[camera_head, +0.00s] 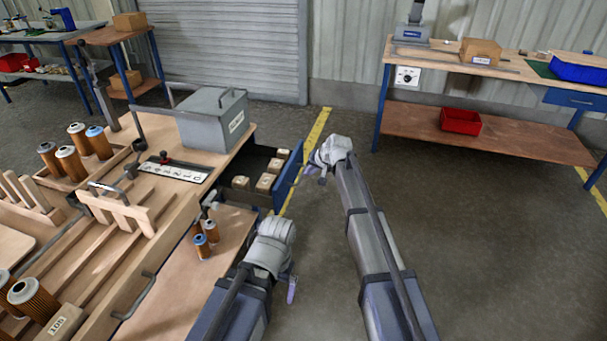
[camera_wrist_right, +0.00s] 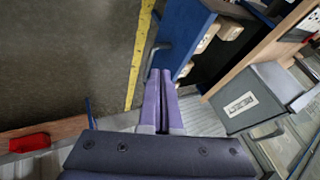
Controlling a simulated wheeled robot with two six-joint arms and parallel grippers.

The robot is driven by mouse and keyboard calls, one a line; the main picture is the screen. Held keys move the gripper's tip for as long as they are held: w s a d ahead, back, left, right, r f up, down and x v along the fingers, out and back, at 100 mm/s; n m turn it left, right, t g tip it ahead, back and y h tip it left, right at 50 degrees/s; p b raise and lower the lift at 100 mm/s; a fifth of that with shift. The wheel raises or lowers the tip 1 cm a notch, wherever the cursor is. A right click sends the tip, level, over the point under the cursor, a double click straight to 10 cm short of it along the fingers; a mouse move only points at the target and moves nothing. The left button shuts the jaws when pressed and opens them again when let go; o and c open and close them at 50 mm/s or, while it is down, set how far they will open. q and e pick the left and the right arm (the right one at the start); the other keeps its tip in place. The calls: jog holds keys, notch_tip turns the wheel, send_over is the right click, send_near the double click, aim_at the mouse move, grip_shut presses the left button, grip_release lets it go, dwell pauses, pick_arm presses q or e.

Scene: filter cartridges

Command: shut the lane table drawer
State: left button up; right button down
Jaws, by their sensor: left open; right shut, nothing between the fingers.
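The lane table (camera_head: 235,150) stands at the left with its drawer pulled out towards the right. The drawer's blue front (camera_head: 289,180) has a grey handle, which shows in the right wrist view (camera_wrist_right: 154,58) beside the blue front (camera_wrist_right: 184,32). Small cartons (camera_head: 265,182) lie in the drawer. My right gripper (camera_head: 314,170) is just outside the front; its shut, empty fingers (camera_wrist_right: 161,78) point at the front near the handle. I cannot tell whether they touch it. My left gripper (camera_head: 291,290) is open and empty, low beside the lane table's lower shelf.
A grey lidded box (camera_head: 213,118) stands on the lane table above the drawer. Orange filter cartridges (camera_head: 71,163) stand at its left, and small ones (camera_head: 202,245) on the lower shelf. The floor (camera_head: 480,220) to the right is clear up to a workbench (camera_head: 440,58).

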jog(key=b, duration=0.8)
send_near(286, 181)
notch_tip(286, 181, down, 4)
jog(key=d, duration=0.2)
pick_arm(q)
notch_tip(286, 181, down, 7)
jog(key=p, duration=0.1)
jog(key=shift+f, duration=0.2)
pick_arm(e)
jog(key=a, duration=0.1)
jog(key=w+a, duration=0.2)
jog(key=shift+a+r, duration=0.25)
jog(key=shift+a, duration=0.05)
